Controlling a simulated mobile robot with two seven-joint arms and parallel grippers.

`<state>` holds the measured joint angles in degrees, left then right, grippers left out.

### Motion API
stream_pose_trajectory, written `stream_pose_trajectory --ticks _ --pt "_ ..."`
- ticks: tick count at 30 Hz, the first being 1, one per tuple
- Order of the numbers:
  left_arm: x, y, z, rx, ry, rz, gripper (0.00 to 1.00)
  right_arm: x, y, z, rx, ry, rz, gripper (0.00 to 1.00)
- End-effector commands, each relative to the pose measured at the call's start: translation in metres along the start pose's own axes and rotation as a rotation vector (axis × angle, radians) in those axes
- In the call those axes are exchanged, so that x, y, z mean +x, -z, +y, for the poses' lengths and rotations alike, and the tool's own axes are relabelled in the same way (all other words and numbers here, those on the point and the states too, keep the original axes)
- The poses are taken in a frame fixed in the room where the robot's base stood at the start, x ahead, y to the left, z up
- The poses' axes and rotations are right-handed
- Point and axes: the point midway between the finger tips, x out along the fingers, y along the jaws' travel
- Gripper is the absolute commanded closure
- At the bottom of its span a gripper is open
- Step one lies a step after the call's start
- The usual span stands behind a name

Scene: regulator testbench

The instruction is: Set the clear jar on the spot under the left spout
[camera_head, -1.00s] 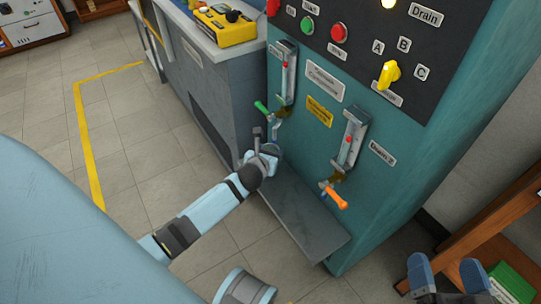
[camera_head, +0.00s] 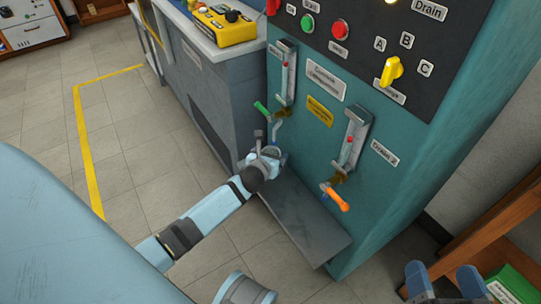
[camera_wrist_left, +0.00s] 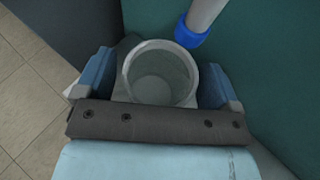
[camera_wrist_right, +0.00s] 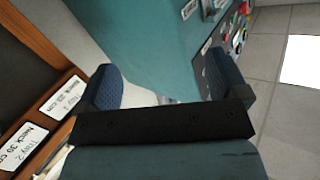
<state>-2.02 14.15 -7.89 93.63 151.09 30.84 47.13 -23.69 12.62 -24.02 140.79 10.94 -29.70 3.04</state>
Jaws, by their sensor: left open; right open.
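The clear jar (camera_wrist_left: 160,75) is upright with its round mouth toward the camera in the left wrist view. It is between the two fingers of my open left gripper (camera_wrist_left: 158,82), with a small gap visible on the right. The left spout (camera_wrist_left: 205,15), a pale tube with a blue tip, is just beyond the jar's far right rim. In the head view my left gripper (camera_head: 272,156) is under the left spout, over the back end of the grey shelf (camera_head: 308,222), and hides the jar. The spot under the jar is hidden. My right gripper (camera_head: 444,280) is open and empty.
The teal testbench (camera_head: 385,190) rises behind the shelf, with a green lever (camera_head: 261,108) at the left spout and an orange lever (camera_head: 336,199) further right. A grey cabinet (camera_head: 222,105) adjoins on the left. A wooden rack (camera_head: 505,230) stands near my right gripper.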

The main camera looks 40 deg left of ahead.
Motion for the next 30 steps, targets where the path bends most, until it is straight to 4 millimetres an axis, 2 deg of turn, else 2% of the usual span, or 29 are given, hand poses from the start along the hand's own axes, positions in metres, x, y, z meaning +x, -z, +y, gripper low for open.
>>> stream_pose_trajectory --ticks 2,5,12,19,24,30 --pt "-0.001 -0.003 0.0 0.001 0.0 -0.001 0.12 0.0 0.0 0.0 0.0 0.0 0.0 0.08" --pt "-0.014 -0.004 0.0 0.0 0.001 0.001 0.12 0.0 0.008 -0.001 -0.002 -0.002 0.01 0.08" --pt "-0.066 -0.006 0.0 0.0 0.0 0.003 0.12 -0.005 0.041 -0.007 0.001 -0.013 0.121 0.08" --pt "-0.106 -0.004 0.0 -0.001 0.0 0.002 0.12 -0.008 0.061 -0.009 -0.003 -0.02 0.195 0.08" --pt "-0.12 -0.003 0.0 0.0 0.0 0.001 0.12 -0.01 0.066 -0.01 -0.006 -0.022 0.219 0.08" --pt "-0.121 -0.003 0.0 0.0 0.0 -0.001 0.12 -0.01 0.066 -0.01 -0.007 -0.022 0.224 0.08"
